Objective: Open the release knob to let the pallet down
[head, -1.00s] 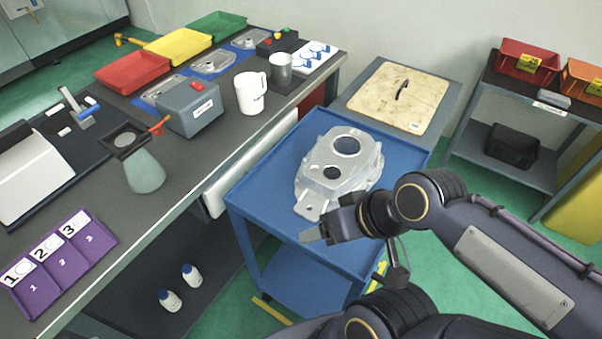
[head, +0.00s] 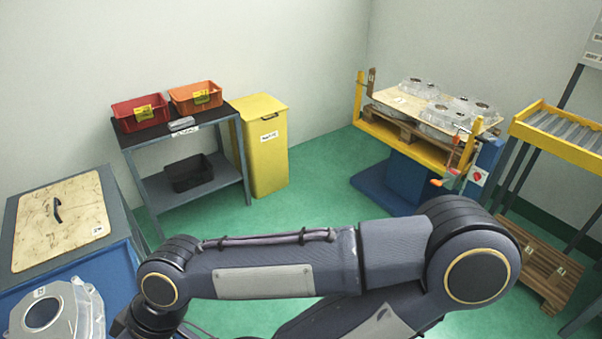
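A wooden pallet (head: 412,128) loaded with several silvery castings (head: 438,112) sits raised on a yellow-framed stand with a blue base (head: 382,185) at the back right. A small red round knob on a white plate (head: 477,176) is on the blue post at the stand's right. An orange-and-green piece (head: 440,182) is left of it. I cannot tell for sure which is the release knob. My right arm crosses the foreground, far from the stand; its wrist points down at the lower left and its fingers are out of frame. My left gripper is not in view.
A dark shelf (head: 170,133) with red and orange bins and a yellow bin (head: 262,150) stand at the back wall. A yellow-topped rack (head: 560,135) is right of the stand. Green floor (head: 310,190) is clear between. A blue cart with a casting (head: 58,312) is lower left.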

